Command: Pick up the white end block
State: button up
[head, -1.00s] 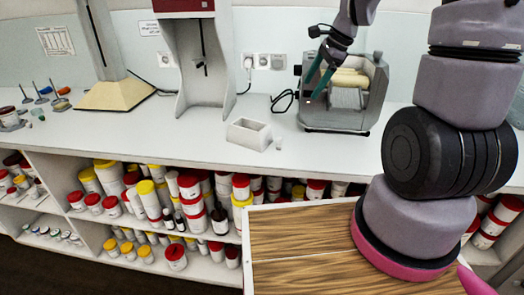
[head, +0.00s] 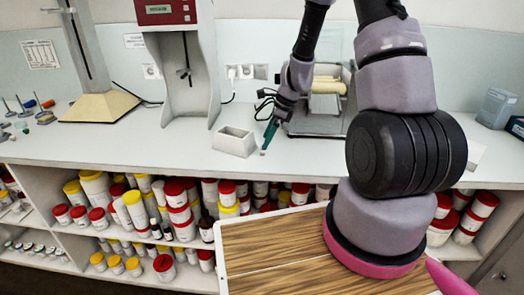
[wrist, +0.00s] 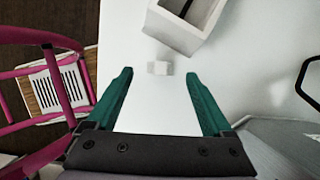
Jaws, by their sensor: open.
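The white end block (wrist: 160,68) is a small pale piece lying on the white counter, next to an open white box (wrist: 172,28). In the wrist view it appears just beyond the fingertips, near the midline between them. My gripper (wrist: 157,78) is open, with its two green fingers apart and nothing between them. In the head view my gripper (head: 269,134) points down over the counter, just right of the white box (head: 234,141). The block (head: 263,152) shows there only as a tiny pale spot by the fingertips. The exact gap is hard to judge.
A grey machine with a cream roller (head: 325,88) stands close behind and right of my gripper. A tall grey instrument (head: 198,70) stands left of the white box. The counter (head: 120,140) is clear in front. Shelves of jars (head: 180,195) lie below its edge.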

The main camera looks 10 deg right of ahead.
jog(key=x, duration=0.3)
jog(key=shift+w+a+f, duration=0.1)
jog(key=shift+a+f, duration=0.05)
jog(key=shift+f, duration=0.1)
grip_shut()
jog(key=shift+r, duration=0.1)
